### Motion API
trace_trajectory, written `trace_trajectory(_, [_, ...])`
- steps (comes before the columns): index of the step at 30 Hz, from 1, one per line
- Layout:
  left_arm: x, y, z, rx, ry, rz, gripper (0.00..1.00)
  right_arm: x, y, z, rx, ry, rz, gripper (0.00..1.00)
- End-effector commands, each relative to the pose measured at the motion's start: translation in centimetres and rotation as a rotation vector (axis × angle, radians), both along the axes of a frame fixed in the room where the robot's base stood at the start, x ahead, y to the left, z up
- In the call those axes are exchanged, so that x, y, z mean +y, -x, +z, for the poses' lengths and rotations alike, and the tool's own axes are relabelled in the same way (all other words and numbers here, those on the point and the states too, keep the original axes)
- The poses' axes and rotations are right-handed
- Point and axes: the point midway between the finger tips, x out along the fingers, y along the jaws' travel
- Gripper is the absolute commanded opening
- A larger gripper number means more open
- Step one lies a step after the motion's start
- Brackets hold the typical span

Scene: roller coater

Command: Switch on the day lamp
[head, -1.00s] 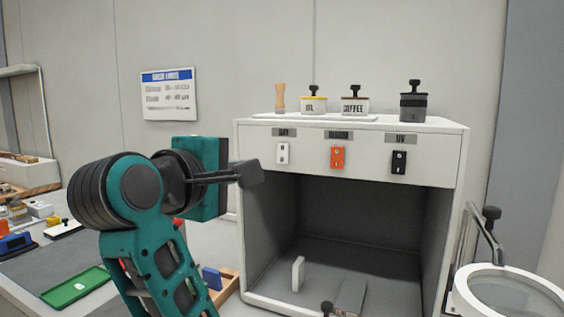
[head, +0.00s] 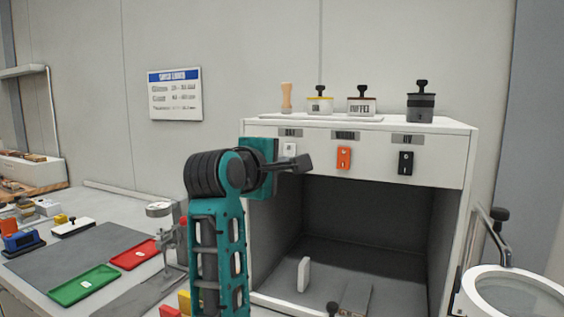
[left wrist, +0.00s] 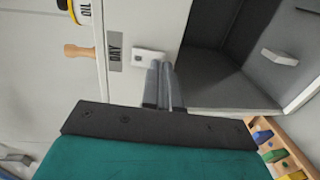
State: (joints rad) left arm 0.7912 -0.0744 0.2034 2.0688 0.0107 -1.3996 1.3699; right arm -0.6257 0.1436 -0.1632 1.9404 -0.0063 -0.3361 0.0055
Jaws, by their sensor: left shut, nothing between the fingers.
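The white day switch (head: 290,149) is on the front panel of the light booth (head: 437,157), under a small label plate. It shows in the left wrist view (left wrist: 149,57) beside the label reading DAY (left wrist: 115,52). My left gripper (head: 303,162) is shut and empty, just below the day switch and overlapping its lower part. In the left wrist view its fingertips (left wrist: 161,66) come up to the switch's edge; I cannot tell whether they touch it. An orange switch (head: 344,158) and a black switch (head: 405,163) sit to the right. The booth interior looks dark. My right gripper is out of view.
A wooden-handled tool (head: 286,97) and several lidded jars stand on top of the booth. A ring-shaped magnifier (head: 515,293) stands at right. Green (head: 84,285) and red (head: 133,254) trays lie on the left bench.

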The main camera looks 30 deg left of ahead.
Motion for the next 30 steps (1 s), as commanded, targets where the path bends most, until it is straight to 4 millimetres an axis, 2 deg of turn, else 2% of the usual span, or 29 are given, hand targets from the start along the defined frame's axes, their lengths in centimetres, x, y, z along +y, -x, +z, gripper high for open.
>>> trace_trajectory(6, [0.1,-1.4,-0.1,0.000,-0.001,0.000,0.00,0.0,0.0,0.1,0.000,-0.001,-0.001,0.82])
trace_trajectory(16, [0.1,-1.5,-0.2,-0.001,0.000,0.000,0.00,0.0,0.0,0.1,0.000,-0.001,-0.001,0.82])
trace_trajectory(20, [0.1,-1.7,-0.6,-0.027,-0.001,-0.001,0.00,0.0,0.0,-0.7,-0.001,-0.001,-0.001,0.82])
trace_trajectory(23, [0.1,-2.0,-1.2,-0.089,-0.004,-0.003,0.00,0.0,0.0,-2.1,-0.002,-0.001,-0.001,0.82])
trace_trajectory(25, [0.1,-2.1,-0.4,-0.108,-0.007,-0.002,0.00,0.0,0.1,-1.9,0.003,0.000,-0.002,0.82])
trace_trajectory(30, [0.1,-2.1,-0.4,-0.104,-0.007,-0.002,0.00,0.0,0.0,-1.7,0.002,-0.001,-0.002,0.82])
